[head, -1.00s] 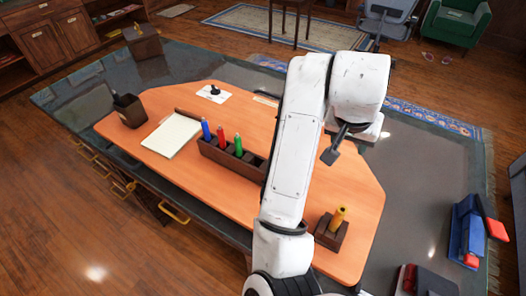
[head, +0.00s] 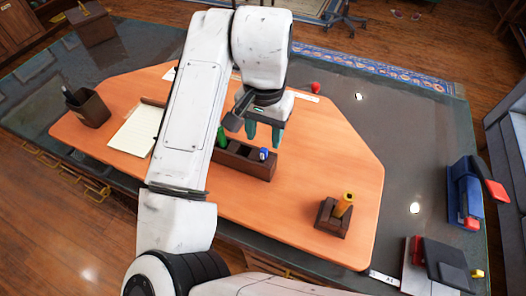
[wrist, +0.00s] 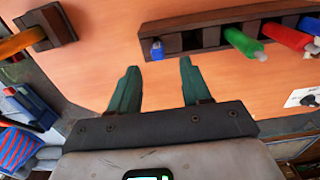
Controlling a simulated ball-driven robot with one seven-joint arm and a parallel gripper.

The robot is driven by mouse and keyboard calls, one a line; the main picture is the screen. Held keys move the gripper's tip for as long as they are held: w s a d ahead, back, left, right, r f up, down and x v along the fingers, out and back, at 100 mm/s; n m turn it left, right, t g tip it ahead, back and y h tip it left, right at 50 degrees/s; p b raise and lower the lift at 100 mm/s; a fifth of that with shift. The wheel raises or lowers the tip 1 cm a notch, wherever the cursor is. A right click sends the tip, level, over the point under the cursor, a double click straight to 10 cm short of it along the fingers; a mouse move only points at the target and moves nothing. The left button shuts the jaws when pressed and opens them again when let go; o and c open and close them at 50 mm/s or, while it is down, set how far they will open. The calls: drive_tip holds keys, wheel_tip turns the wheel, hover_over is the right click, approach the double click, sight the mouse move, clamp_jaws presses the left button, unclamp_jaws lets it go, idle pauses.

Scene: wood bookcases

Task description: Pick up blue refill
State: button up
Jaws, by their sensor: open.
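A short blue piece (head: 263,154) sits low in the right end slot of a dark wooden holder (head: 245,168) on the orange desk top. In the wrist view it is the blue piece (wrist: 157,48) in the holder's left end slot, just beyond my fingertips. A taller blue marker (wrist: 311,22) stands at the holder's other end, partly cut off by the frame, beside a red one (wrist: 285,35) and a green one (wrist: 241,41). The green one also shows in the head view (head: 221,137). My gripper (head: 263,138) is open and empty above the holder; its teal fingers (wrist: 158,78) are apart.
A small wooden stand with a yellow marker (head: 344,204) is to the right. A notepad (head: 136,130) and a pen cup (head: 87,107) lie left. A blue and red object (head: 465,195) is on the dark right border. The right part of the orange top is mostly clear.

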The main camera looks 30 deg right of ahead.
sight(264, 148)
drive_tip(key=shift+s+f+p, duration=0.1)
drive_tip(key=shift+f+p, duration=0.3)
drive_tip(key=shift+f, duration=2.25)
drive_tip(key=shift+c, duration=0.3)
clamp_jaws()
